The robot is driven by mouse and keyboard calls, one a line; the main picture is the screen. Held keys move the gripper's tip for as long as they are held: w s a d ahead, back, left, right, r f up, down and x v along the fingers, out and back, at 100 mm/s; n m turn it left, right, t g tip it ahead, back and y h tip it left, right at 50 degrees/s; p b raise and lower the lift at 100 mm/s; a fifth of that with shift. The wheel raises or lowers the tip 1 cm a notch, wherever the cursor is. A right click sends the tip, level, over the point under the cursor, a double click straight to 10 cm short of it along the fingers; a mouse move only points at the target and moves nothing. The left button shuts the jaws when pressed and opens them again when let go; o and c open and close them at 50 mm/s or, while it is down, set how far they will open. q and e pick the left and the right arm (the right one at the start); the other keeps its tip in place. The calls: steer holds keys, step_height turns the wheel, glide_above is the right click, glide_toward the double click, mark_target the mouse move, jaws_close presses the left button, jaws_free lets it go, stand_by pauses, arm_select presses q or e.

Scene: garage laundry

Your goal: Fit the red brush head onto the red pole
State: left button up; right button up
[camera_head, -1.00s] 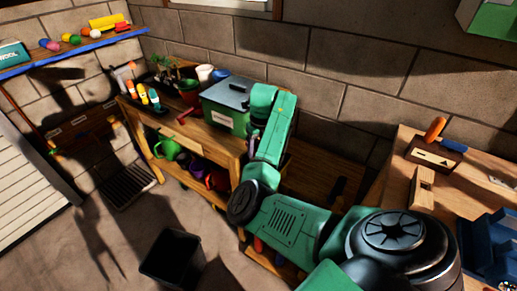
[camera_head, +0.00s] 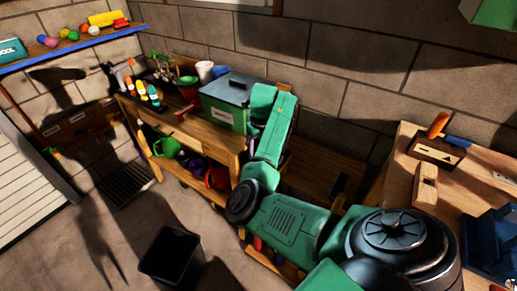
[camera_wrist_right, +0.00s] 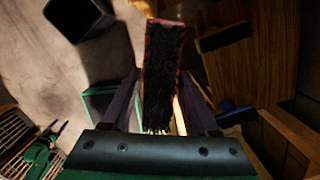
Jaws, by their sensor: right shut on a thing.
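The red-edged brush head with dark bristles (camera_wrist_right: 161,70) is upright in the right wrist view, between the two fingers of my right gripper (camera_wrist_right: 160,108). The gripper is shut on it. In the head view my right arm reaches up towards the workbench and hides the right gripper and the brush head. A thin red pole (camera_head: 20,118) leans at the far left wall, well away from my right arm; its lower end is too small to make out clearly. My left gripper is in neither view.
A black bin (camera_head: 171,254) stands on the floor. A wooden bench (camera_head: 205,136) carries a green box (camera_head: 228,103) and pots. A second wooden table (camera_head: 398,178) stands at the right. Floor before the left wall is mostly clear, with a dark grate (camera_head: 128,184).

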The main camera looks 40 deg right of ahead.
steer(key=shift+f+b, duration=0.4)
steer(key=shift+f, duration=0.15)
steer(key=o, duration=1.5)
steer(key=shift+r, duration=0.1)
